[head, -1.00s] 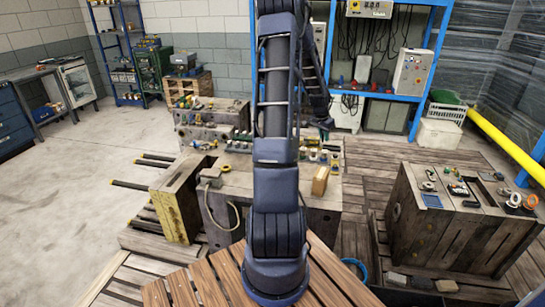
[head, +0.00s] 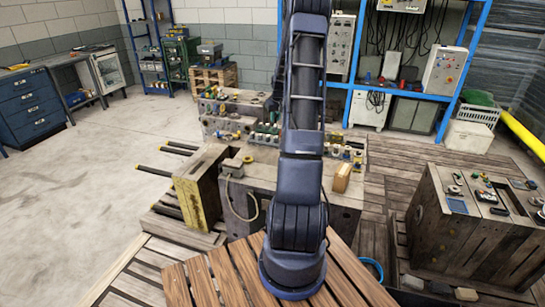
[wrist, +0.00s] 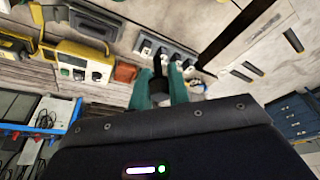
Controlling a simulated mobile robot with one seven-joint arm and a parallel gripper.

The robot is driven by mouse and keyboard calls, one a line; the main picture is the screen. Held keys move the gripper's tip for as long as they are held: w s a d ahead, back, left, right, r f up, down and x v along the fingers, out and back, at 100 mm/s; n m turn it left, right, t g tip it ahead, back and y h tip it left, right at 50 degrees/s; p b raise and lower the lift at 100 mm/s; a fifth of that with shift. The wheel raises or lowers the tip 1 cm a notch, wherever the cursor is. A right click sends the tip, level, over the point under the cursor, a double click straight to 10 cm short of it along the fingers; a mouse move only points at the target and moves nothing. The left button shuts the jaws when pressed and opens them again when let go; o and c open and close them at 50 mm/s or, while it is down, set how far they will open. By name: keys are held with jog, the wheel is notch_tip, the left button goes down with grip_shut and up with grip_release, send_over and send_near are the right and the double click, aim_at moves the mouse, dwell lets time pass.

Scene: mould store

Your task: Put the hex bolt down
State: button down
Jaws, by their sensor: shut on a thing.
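My gripper (wrist: 163,88) shows in the wrist view as two green fingers, shut on a small dark thing between them, which I take to be the hex bolt (wrist: 158,88). Its shape is mostly hidden by the fingers and it is too small to make out clearly. A row of small dark and pale items (wrist: 178,55) lies beyond the fingertips; I cannot tell whether the held thing touches anything. In the head view my arm hides the gripper and the bolt.
The concrete block (head: 255,172) in the middle carries several small parts and a tan block (head: 342,178). A wooden block (head: 465,225) with tools stands at right. A yellow-faced block (head: 197,200) stands at left. Blue shelving (head: 465,60) is behind. The floor at left (head: 90,160) is open.

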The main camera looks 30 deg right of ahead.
jog(key=a, duration=0.1)
send_near(271, 153)
jog(key=shift+n, duration=0.4)
jog(key=x, duration=0.5)
jog(key=shift+f, duration=0.4)
jog(key=shift+f, duration=0.15)
jog(key=c, duration=1.3)
grip_release()
